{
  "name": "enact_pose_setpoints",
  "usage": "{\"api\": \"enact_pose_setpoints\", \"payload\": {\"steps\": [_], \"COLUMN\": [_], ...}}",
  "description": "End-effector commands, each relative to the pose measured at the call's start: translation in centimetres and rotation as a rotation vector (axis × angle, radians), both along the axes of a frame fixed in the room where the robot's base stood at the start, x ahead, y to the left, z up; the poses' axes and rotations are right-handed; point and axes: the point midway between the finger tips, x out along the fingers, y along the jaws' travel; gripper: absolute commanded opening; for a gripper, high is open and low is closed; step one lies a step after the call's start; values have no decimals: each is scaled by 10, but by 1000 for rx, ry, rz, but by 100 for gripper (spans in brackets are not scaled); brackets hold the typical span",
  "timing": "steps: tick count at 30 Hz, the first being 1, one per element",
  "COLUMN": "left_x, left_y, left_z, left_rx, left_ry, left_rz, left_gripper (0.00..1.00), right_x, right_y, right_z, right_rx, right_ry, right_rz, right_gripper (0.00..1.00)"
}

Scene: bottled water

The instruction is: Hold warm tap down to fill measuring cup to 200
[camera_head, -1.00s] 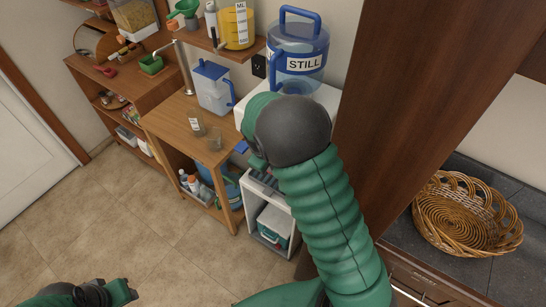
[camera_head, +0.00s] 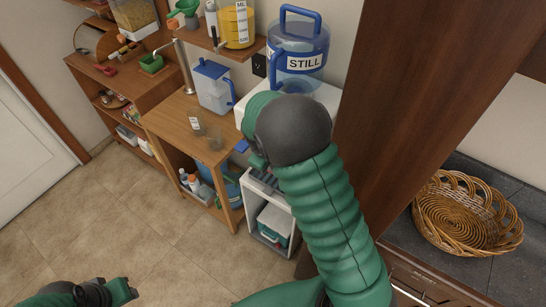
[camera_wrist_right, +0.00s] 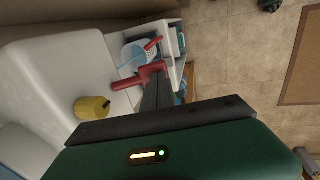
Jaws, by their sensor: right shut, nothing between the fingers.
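The white water dispenser (camera_head: 326,96) stands behind my right arm, with a blue STILL bottle (camera_head: 302,50) on top. In the right wrist view the red tap (camera_wrist_right: 126,82) and the yellow tap (camera_wrist_right: 92,107) stick out from its white front. My right gripper (camera_wrist_right: 151,88) is shut and empty, its fingers right at the red tap; contact is not clear. A round pale-blue vessel (camera_wrist_right: 133,53) shows past the red tap, partly hidden; I cannot tell if it is the measuring cup, and no level is readable. My left gripper (camera_head: 122,290) is low at left, its jaw state unclear.
A wooden shelf post (camera_head: 400,100) and a counter with a wicker basket (camera_head: 465,215) are close on the right. The tiled floor (camera_head: 150,230) is open.

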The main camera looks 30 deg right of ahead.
Motion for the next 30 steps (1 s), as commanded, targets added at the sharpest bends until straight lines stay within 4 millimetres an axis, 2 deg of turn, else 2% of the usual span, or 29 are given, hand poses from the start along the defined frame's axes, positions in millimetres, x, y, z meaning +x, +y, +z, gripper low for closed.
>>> {"api": "enact_pose_setpoints", "payload": {"steps": [9,20,23,28,30], "left_x": [0,0,0,0,1], "left_y": [0,0,0,0,0], "left_z": [15,16,25,60,43], "left_rx": [0,0,0,0,0], "left_ry": [0,0,0,0,-2], "left_rz": [0,0,0,0,0], "left_gripper": [36,36,36,36,36], "right_x": [0,0,1,5,5], "right_y": [0,0,1,4,8], "right_z": [16,17,27,66,69], "right_rx": [0,0,0,0,1], "right_ry": [0,0,-1,-2,-7], "right_rz": [-1,0,-1,0,2], "right_gripper": [0,0,0,0,0]}}
